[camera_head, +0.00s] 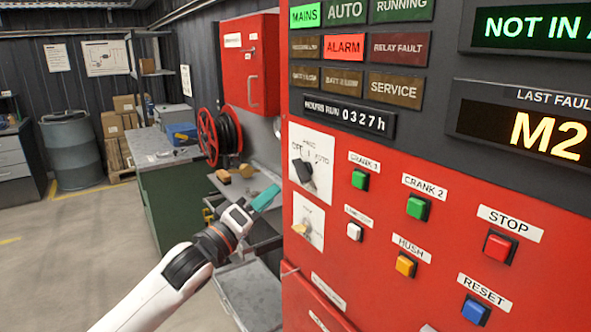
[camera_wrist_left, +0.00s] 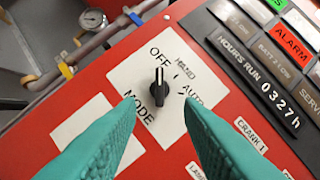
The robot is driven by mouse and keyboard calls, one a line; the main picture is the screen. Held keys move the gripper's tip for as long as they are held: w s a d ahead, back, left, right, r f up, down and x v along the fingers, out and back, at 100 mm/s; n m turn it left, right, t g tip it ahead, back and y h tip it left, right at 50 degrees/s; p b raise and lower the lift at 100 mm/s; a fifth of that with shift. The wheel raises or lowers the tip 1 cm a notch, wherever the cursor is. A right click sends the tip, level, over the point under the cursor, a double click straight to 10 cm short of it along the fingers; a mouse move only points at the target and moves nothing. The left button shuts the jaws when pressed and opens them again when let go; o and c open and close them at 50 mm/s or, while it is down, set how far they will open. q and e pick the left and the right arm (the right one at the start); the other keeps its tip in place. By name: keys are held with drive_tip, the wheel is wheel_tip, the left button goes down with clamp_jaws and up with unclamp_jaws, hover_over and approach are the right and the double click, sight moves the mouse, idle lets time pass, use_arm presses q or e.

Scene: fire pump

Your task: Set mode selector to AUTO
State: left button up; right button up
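The mode selector (camera_head: 303,171) is a black knob on a white plate at the left of the red panel. In the left wrist view the selector knob (camera_wrist_left: 159,90) is upright, its pale mark toward the OFF label (camera_wrist_left: 161,53). The HAND label and the AUTO label (camera_wrist_left: 194,94) lie to its right. My left gripper (camera_head: 272,194) is left of the panel, below and left of the knob. In the wrist view its teal fingers (camera_wrist_left: 158,112) are apart, one each side below the knob, with nothing between them. My right gripper is not in view.
Below the selector is another white plate with a brass-coloured key switch (camera_head: 301,229). Several push buttons, including a green CRANK 1 button (camera_head: 360,180), lie right of it. A hose reel (camera_head: 219,137) and a green bench (camera_head: 172,180) stand behind my left arm.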

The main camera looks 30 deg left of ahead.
sight(296, 173)
use_arm(q)
drive_tip(key=p+x, duration=0.3)
drive_tip(key=x, duration=0.5)
drive_tip(key=shift+w+r, duration=0.25)
drive_tip(key=shift+w, duration=0.8)
drive_tip(key=shift+d, duration=0.1)
drive_tip(key=shift+c, duration=0.2)
drive_tip(key=c, duration=0.6)
drive_tip(key=shift+o, duration=0.2)
